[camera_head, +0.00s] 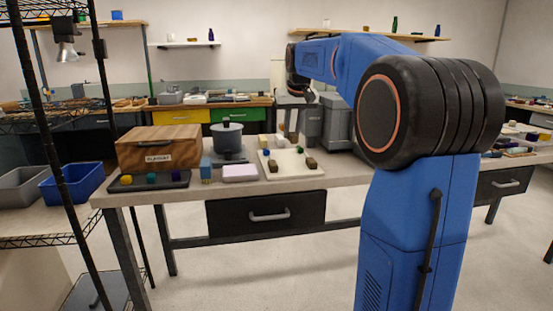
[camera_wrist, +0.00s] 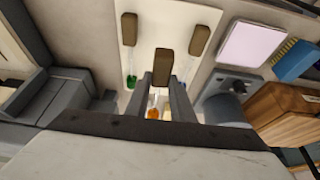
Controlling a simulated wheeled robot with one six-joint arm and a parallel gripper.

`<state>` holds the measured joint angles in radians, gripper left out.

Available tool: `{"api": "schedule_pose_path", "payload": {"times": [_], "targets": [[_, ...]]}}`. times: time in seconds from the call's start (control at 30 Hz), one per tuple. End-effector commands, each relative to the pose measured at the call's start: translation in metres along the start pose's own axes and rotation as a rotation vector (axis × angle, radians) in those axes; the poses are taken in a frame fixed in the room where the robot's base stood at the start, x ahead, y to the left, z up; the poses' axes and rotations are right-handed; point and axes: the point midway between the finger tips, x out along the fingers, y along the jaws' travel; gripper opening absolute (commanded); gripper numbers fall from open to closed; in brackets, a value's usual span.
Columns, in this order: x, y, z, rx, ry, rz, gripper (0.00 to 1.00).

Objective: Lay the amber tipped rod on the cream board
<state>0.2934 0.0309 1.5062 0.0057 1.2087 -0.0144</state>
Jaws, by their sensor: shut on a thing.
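The cream board (camera_head: 291,164) lies on the bench in the head view, and its pale surface (camera_wrist: 145,32) fills the top of the wrist view. Two rods with brown handles lie on it, one green-tipped (camera_wrist: 130,80) and one blue-tipped (camera_head: 266,152). My gripper (camera_wrist: 163,82) is shut on the amber tipped rod. The rod's brown handle (camera_wrist: 164,62) shows between the two lying rods, and its amber tip (camera_wrist: 153,114) shows between my fingers. The clear shaft is hard to see. Whether the held rod touches the board is unclear.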

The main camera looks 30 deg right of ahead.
Motion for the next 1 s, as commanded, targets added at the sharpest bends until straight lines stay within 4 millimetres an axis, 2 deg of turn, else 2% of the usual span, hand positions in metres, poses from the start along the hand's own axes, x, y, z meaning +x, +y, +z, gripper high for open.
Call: {"api": "schedule_pose_path", "payload": {"times": [0.23,0.53,0.73,1.0], "targets": [[0.036,0.000,0.016,0.000,-0.002,0.000,0.00],[0.056,0.000,0.024,0.000,-0.001,0.000,0.00],[0.081,0.000,0.034,0.000,-0.002,0.000,0.00],[0.087,0.000,0.037,0.000,0.000,0.000,0.00]]}}
